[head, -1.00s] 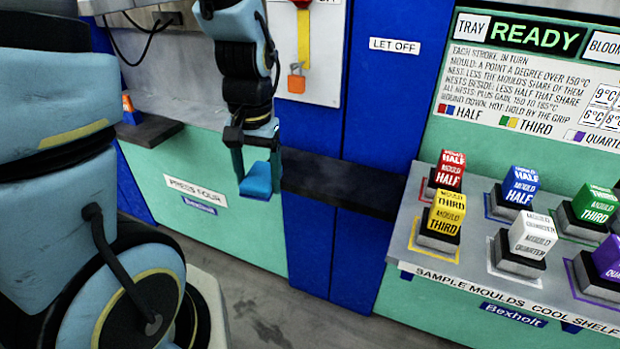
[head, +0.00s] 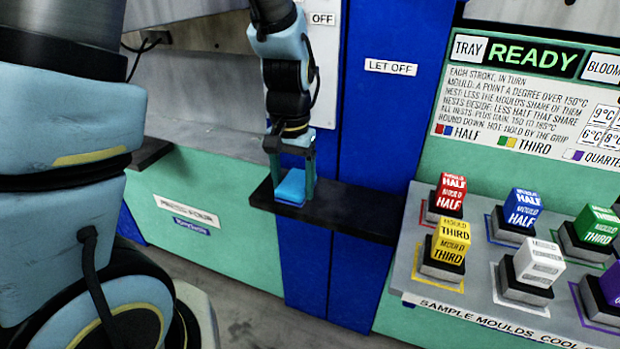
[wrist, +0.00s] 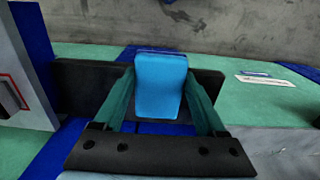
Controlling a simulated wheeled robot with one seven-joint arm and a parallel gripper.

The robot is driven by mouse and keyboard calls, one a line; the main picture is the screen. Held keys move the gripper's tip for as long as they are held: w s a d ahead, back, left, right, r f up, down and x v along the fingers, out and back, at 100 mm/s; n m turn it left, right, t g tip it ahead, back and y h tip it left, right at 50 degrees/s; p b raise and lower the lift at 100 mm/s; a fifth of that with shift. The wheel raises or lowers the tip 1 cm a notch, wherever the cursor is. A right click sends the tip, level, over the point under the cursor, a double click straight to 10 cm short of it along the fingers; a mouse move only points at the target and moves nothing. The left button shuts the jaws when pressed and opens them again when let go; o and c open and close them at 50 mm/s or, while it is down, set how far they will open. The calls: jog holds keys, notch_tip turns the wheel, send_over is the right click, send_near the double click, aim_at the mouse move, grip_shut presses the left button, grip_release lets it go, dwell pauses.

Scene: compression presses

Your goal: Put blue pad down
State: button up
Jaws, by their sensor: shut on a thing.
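The blue pad (head: 291,187) is held between the fingers of my gripper (head: 291,170) at the left end of a black ledge (head: 345,212). In the head view its lower edge looks at or just above the ledge top; I cannot tell whether it touches. In the wrist view the blue pad (wrist: 160,85) sits between the two green fingers of my gripper (wrist: 161,92), with the black ledge (wrist: 85,85) behind it.
A blue panel with a LET OFF label (head: 391,67) rises behind the ledge. To the right, a grey shelf (head: 470,285) carries several coloured mould blocks. A green press front labelled PRESS FOUR (head: 186,210) stands to the left. The ledge's right part is bare.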

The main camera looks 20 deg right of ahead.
jog(key=w+d, duration=0.2)
jog(key=w+d+f+p, duration=0.1)
jog(key=w+d, duration=0.1)
jog(key=w+d+f+p, duration=0.1)
jog(key=w+d, duration=0.1)
jog(key=shift+w, duration=0.2)
notch_tip(320, 180, down, 4)
jog(key=shift+f+p, duration=0.2)
jog(key=shift+p, duration=0.65)
jog(key=shift+w+d+f, duration=0.15)
jog(key=shift+w+f, duration=0.05)
jog(key=shift+f, duration=0.1)
jog(key=shift+f, duration=0.1)
jog(key=shift+f, duration=0.15)
jog(key=o, duration=1.3)
jog(key=shift+c, duration=0.2)
